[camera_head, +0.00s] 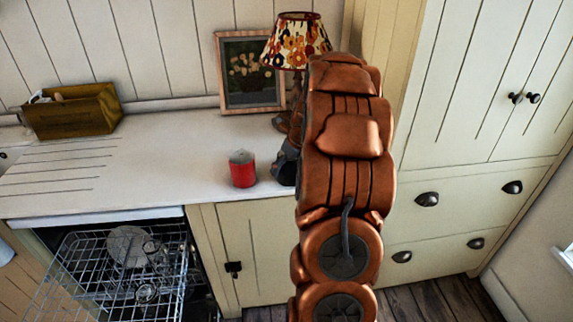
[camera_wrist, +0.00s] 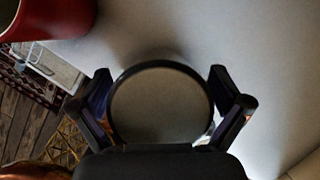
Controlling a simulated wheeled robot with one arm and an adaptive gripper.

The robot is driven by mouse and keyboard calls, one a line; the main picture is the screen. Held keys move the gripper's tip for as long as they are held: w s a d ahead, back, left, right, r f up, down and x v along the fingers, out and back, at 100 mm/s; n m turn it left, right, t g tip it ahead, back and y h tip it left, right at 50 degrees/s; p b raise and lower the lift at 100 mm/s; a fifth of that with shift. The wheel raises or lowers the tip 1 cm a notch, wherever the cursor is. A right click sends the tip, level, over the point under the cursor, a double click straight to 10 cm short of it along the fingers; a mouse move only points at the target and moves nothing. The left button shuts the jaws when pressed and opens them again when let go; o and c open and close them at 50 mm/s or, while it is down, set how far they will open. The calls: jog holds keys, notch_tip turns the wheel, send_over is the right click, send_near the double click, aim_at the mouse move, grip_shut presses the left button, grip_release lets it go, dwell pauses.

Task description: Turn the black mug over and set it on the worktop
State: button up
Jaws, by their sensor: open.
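In the wrist view the black mug (camera_wrist: 158,105) shows end-on as a round black rim around a plain grey disc. I cannot tell whether the disc is its inside or its base, and no handle shows. My gripper (camera_wrist: 160,82) is open, with one dark finger on either side of the mug. I cannot tell whether either finger touches it. In the head view my gripper (camera_head: 286,164) is a dark shape low over the pale worktop (camera_head: 190,165), largely behind my copper arm, and I cannot make out the mug there.
A red can or candle (camera_head: 242,169) stands close left of my gripper; its red side also fills the wrist view's upper left corner (camera_wrist: 45,18). A patterned lamp (camera_head: 296,42) and a picture frame (camera_head: 250,72) stand behind. An open dishwasher rack (camera_head: 75,268) lies below the worktop's front edge.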

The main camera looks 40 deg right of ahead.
jog(key=b+v, duration=0.3)
jog(key=v, duration=0.9)
jog(key=shift+r, duration=0.15)
jog(key=s+a+f+n+g+y, duration=0.15)
jog(key=s+a+n, duration=0.25)
jog(key=a+n, duration=0.75)
jog(key=s+a+f+n+g, duration=0.15)
jog(key=s+a+n, duration=0.4)
jog(key=a, duration=1.05)
jog(key=s+a+f+n+g, duration=0.1)
jog(key=s+a+f+n, duration=0.1)
jog(key=s+a+n, duration=0.3)
jog(key=s+a+f+n+g+h, duration=0.1)
jog(key=s+a+n, duration=0.4)
jog(key=s+n, duration=0.7)
jog(key=shift+f+n+g, duration=0.55)
jog(key=shift+n+g, duration=0.15)
jog(key=shift+n, duration=0.1)
jog(key=shift+h, duration=0.25)
jog(key=shift+c, duration=0.3)
